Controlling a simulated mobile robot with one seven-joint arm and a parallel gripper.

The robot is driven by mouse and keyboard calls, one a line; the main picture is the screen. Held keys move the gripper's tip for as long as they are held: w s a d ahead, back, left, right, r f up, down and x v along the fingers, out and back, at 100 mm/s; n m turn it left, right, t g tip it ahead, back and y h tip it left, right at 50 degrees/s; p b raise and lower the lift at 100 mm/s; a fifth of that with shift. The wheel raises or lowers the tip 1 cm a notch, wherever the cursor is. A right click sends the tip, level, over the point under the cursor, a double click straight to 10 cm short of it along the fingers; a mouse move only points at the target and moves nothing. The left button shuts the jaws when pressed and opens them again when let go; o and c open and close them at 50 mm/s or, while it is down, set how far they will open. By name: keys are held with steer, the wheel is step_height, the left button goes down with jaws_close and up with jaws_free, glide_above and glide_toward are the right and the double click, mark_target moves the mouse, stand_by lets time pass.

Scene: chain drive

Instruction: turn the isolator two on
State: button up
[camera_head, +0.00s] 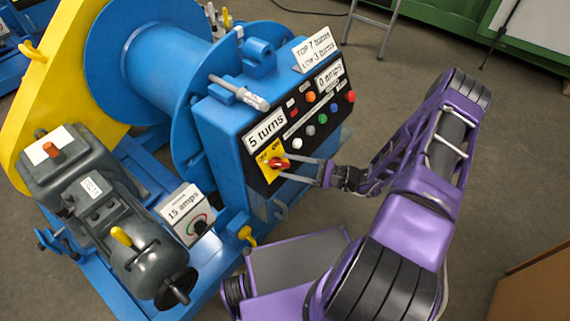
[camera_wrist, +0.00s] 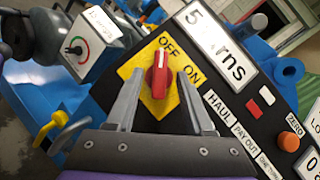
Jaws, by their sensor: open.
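The isolator is a red rotary knob (camera_head: 279,163) on a yellow OFF/ON plate (camera_head: 264,156), at the lower left of the black control panel. In the wrist view the knob (camera_wrist: 157,80) stands nearly upright, its white mark at the top on the OFF side. I can read no number on it. My gripper (camera_wrist: 160,76) is open, one finger on each side of the knob over the yellow plate (camera_wrist: 132,71). I cannot tell whether either finger touches the knob. In the head view my gripper (camera_head: 283,168) reaches the plate from the right.
The blue machine's panel (camera_head: 297,120) carries several coloured buttons and a "5 turns" display (camera_head: 266,132). A white "15 amps" box (camera_head: 182,212) with a dial stands lower left, near a grey motor (camera_head: 100,205). A yellow lever (camera_head: 247,235) sits below the panel.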

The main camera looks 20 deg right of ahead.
steer(key=shift+x, duration=0.9)
steer(key=shift+c, duration=0.3)
jaws_close()
